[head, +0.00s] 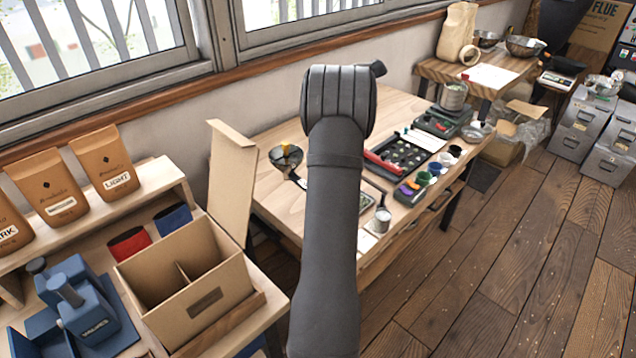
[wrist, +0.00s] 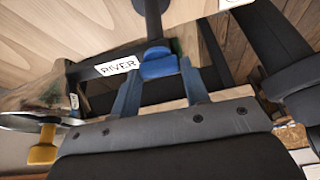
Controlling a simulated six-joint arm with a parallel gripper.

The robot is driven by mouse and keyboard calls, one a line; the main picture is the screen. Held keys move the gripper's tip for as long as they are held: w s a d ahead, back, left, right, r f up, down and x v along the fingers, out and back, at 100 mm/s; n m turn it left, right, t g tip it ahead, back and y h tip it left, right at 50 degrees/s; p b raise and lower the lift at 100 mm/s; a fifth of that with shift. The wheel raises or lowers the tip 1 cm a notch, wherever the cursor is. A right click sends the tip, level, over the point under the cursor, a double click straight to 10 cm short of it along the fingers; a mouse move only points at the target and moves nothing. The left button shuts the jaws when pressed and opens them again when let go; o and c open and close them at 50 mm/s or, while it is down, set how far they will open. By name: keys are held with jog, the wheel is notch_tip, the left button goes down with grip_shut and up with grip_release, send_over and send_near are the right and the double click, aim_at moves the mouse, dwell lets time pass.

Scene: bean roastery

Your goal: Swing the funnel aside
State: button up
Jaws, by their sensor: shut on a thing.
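My gripper (wrist: 160,77) has its two blue-grey fingers on either side of a blue knob (wrist: 158,63), shut on it. The knob sits at a dark bar with a white RIVER label (wrist: 118,67) in the wrist view. At the left of that view is a round, shiny rim (wrist: 22,122) with a yellow tab (wrist: 43,149); it looks like part of a funnel, only partly seen. In the head view a dark funnel-like cone (head: 286,157) with a yellow part stands on the table, left of my arm. My arm hides the gripper and the knob there.
The wooden table (head: 262,199) holds a tray of coloured cups (head: 434,170), a dark sorting tray (head: 402,154) and a metal can (head: 382,220).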

jog(key=shift+n, duration=0.6)
jog(key=o, duration=1.4)
jog(key=v, duration=1.7)
jog(key=shift+w+a+r, duration=0.15)
jog(key=shift+w+r, duration=0.1)
jog(key=shift+f, duration=0.15)
jog(key=x, duration=1.7)
jog(key=shift+s+f, duration=0.1)
jog(key=shift+s, duration=0.15)
